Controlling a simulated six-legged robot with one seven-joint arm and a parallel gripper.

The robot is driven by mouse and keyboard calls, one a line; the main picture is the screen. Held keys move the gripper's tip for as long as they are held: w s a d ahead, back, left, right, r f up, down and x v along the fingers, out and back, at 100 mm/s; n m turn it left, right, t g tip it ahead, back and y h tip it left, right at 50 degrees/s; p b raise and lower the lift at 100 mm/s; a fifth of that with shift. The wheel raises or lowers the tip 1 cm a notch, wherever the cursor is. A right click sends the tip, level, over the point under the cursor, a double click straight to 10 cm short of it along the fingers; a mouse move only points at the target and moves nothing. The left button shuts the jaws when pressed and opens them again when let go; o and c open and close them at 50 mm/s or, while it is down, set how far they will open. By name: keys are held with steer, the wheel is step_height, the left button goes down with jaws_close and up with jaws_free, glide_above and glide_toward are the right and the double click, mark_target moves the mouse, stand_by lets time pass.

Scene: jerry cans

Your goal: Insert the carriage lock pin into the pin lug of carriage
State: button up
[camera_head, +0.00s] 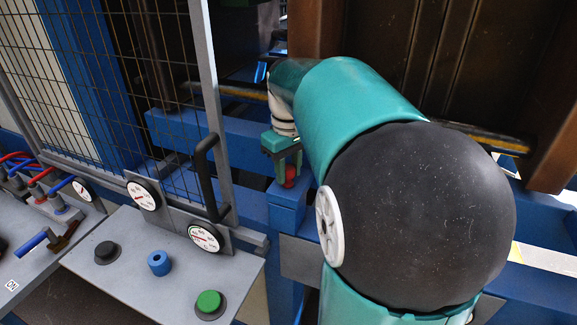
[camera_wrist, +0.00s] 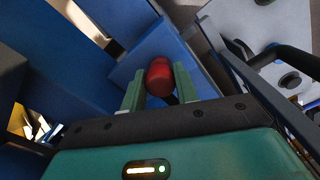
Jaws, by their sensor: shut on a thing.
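The carriage lock pin shows as a red rounded knob (camera_wrist: 159,77) between the two green fingers of my gripper (camera_wrist: 157,82) in the wrist view. My gripper (camera_head: 289,172) is shut on it. The pin's shaft is hidden. I cannot make out the pin lug clearly, nor tell whether the pin sits in a hole.
A mesh gate (camera_head: 100,80) with a black handle (camera_head: 206,180) stands left of my gripper. In front of it is a grey control panel (camera_head: 130,255) with gauges and a green button (camera_head: 209,303). A brown ribbed carriage (camera_head: 470,70) is behind my arm on the right.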

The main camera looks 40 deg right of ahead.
steer(key=shift+f, duration=0.3)
steer(key=o, duration=1)
step_height(320, 180, up, 14)
steer(key=shift+f, duration=0.1)
steer(key=shift+a, duration=0.15)
steer(key=s+a+f+t, duration=0.2)
steer(key=s+a+f, duration=0.2)
steer(key=a+f, duration=0.1)
steer(key=s+a+f+t, duration=0.1)
steer(key=s+a+f, duration=0.3)
steer(key=a, duration=0.4)
steer(key=s+a+f+t, duration=0.2)
steer(key=s+a+f, duration=0.2)
steer(key=a+f, duration=0.2)
steer(key=shift+a+t, duration=0.3)
